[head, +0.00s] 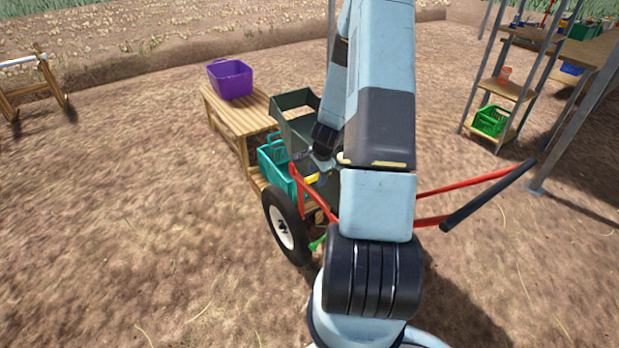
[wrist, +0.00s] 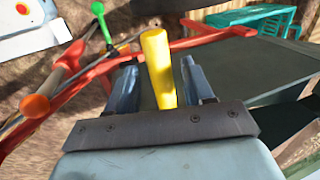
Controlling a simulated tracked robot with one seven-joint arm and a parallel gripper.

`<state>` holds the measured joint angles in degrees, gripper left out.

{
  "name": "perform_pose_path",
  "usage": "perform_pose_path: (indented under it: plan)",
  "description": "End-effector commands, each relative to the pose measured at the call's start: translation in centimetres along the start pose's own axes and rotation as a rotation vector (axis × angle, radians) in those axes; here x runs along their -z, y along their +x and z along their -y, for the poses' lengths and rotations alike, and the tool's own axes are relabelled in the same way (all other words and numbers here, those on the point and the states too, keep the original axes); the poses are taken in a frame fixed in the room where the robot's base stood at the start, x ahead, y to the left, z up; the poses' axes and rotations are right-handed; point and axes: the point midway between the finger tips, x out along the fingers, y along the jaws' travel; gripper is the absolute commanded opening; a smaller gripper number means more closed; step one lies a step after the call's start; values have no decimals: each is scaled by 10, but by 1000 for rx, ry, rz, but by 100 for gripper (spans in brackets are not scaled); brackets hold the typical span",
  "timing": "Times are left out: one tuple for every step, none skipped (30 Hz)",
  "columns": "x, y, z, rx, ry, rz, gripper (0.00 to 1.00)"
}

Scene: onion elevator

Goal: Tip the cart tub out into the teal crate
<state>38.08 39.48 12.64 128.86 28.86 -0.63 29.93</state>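The cart has a dark green tub (head: 291,102), a red frame (head: 450,187) and a black-tyred wheel (head: 285,228). My arm hides much of the tub, so I cannot tell its tilt. The tub (wrist: 235,72) fills the right of the wrist view. The teal crate (head: 270,155) is beside the tub's left side, partly hidden by the cart. It also shows at the top right of the wrist view (wrist: 250,18). My gripper (head: 318,170) is at the tub's near side. In the wrist view its fingers (wrist: 160,75) stand either side of a yellow handle (wrist: 157,50), with narrow gaps visible.
A wooden bench (head: 238,118) behind the cart carries a purple tub (head: 230,79). A green-ended lever (head: 316,243) shows by the wheel. Shelves at the right hold a green basket (head: 490,120). A wooden rack (head: 40,85) stands far left. The left foreground ground is clear.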

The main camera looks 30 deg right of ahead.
Motion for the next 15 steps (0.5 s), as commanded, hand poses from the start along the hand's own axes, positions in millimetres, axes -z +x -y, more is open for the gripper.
perform_pose_path:
  plan:
    - [0, 0, 0, 0, 0, 0, 47]
    - [0, 0, 0, 0, 0, 0, 44]
    - [0, 0, 0, 0, 0, 0, 40]
    - [0, 0, 0, 0, 0, 0, 37]
    - [0, 0, 0, 0, 0, 0, 34]
    - [0, 0, 0, 0, 0, 0, 30]
    - [0, 0, 0, 0, 0, 0, 27]
    - [0, 0, 0, 0, 0, 0, 25]
    - [0, 0, 0, 0, 0, 0, 21]
    - [0, 0, 0, 0, 0, 0, 18]
    - [0, 0, 0, 0, 0, 0, 15]
    - [0, 0, 0, 0, 0, 0, 11]
    - [0, 0, 0, 0, 0, 0, 8]
    - [0, 0, 0, -1, 0, 0, 5]
    - [0, 0, 0, -1, 0, 0, 2]
